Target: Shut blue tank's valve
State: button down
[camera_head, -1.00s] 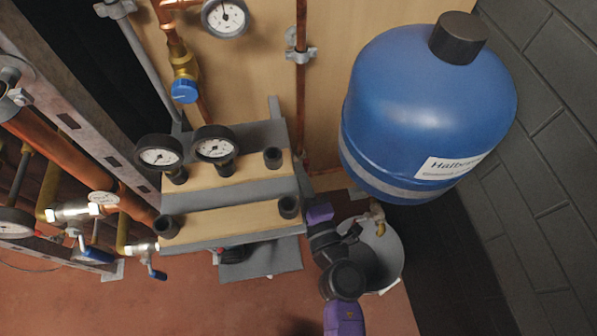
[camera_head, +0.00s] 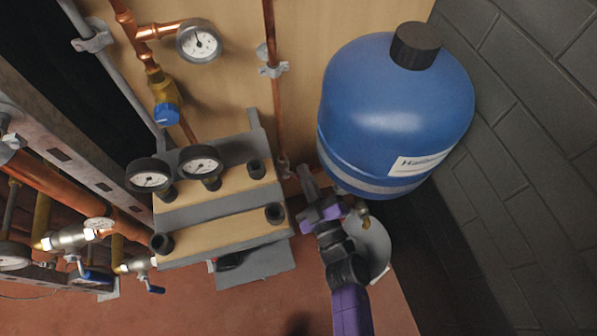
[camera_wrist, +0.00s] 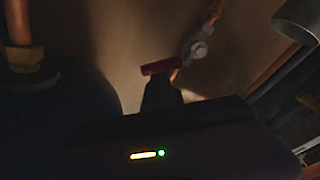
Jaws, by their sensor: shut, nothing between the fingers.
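The blue tank (camera_head: 395,115), with a black cap and white label, hangs at the upper right in the head view. In the wrist view it is a dark rounded shape (camera_wrist: 50,115) at the left. A valve's red handle (camera_wrist: 160,66) shows in the wrist view, beside a grey round fitting (camera_wrist: 198,49) on a copper pipe. My gripper (camera_head: 306,178) is shut and empty, left of the tank's lower end, near the foot of a copper pipe. In the wrist view its fingertips (camera_wrist: 160,84) are just below the red handle. Whether they touch it I cannot tell.
A manifold with gauges (camera_head: 215,215) stands close left of my gripper. A grey bucket (camera_head: 376,250) and a brass tap (camera_head: 363,212) are below the tank. A dark block wall (camera_head: 500,150) closes the right side. Open reddish floor (camera_head: 190,305) lies in front.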

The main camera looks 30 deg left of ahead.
jog(key=shift+w+d+f+m+t+h+b, duration=0.15)
jog(key=shift+w+d+f+m+t, duration=0.4)
jog(key=shift+m, duration=1)
jog(key=shift+w+d+f+m+t+h+b, duration=0.15)
jog(key=shift+f+m, duration=0.65)
jog(key=shift+m, duration=0.8)
jog(key=shift+w+d+f+m+t+h+b, duration=0.1)
jog(key=shift+w+d+f+m+t+h, duration=0.2)
jog(key=shift+f+m, duration=0.85)
jog(key=shift+r+m, duration=0.35)
jog(key=shift+m, duration=0.15)
jog(key=shift+a+r, duration=0.1)
jog(key=s+d+r+p, duration=0.2)
jog(key=s+d+p, duration=0.3)
jog(key=d, duration=0.2)
jog(key=shift+s+r, duration=0.35)
jog(key=shift+s, duration=0.05)
jog(key=shift+d, duration=0.1)
